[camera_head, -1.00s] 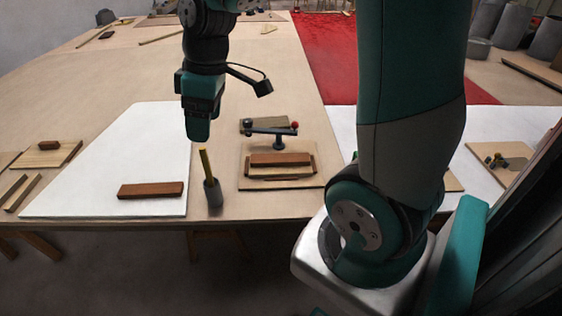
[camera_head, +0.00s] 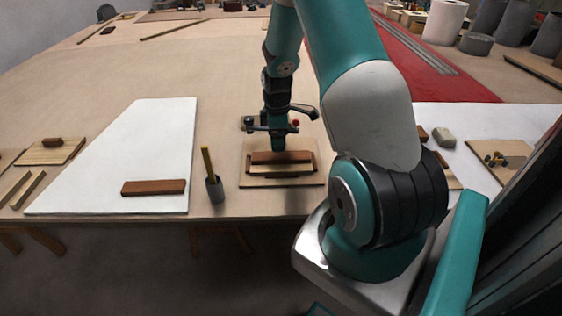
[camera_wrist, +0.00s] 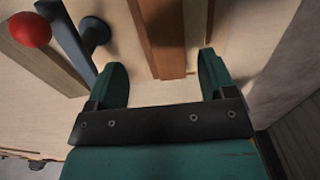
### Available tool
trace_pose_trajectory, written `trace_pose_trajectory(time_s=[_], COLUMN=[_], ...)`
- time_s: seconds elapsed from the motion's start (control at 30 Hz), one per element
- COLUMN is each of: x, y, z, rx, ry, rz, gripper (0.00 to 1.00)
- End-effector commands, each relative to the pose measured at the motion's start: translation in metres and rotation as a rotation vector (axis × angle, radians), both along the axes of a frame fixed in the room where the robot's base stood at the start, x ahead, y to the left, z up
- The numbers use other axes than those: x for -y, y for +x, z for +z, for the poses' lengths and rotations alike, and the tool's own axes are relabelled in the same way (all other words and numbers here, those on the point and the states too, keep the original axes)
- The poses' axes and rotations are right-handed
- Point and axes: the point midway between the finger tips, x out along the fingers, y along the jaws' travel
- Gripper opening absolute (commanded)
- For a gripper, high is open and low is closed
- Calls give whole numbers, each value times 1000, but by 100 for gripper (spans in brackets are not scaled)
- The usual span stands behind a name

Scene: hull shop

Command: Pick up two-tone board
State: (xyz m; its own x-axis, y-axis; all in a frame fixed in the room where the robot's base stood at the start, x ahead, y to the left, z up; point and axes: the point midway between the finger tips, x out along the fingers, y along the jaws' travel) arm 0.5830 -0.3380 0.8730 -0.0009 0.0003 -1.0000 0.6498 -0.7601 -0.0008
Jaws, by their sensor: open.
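The two-tone board (camera_head: 281,158), a long block in reddish and lighter brown, lies on a pale wooden plate (camera_head: 262,181) near the table's front edge. My gripper (camera_head: 278,149) points down right over it and hides part of its back edge. In the wrist view my gripper (camera_wrist: 162,66) is open, and the two-tone board (camera_wrist: 160,32) runs lengthwise between and ahead of its two green fingers. The fingers look apart from it; I cannot tell the exact height.
A dark stand with a red ball (camera_wrist: 30,30) is close to the left finger; it rises behind the board. A grey cup (camera_head: 215,189) with a yellow stick stands left. A brown block (camera_head: 153,187) lies on a white sheet (camera_head: 120,160). Open tabletop lies behind.

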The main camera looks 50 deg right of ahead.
Motion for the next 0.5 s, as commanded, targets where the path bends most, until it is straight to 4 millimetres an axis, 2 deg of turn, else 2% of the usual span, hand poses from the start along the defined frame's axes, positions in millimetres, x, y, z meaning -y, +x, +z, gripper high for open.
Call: trace_pose_trajectory(time_s=[0.17, 0.5], x=[-1, -5], y=[-1, -6], z=[-11, -56], rx=[-1, -1], ry=[1, 2], rz=[0, 0], gripper=[77, 77])
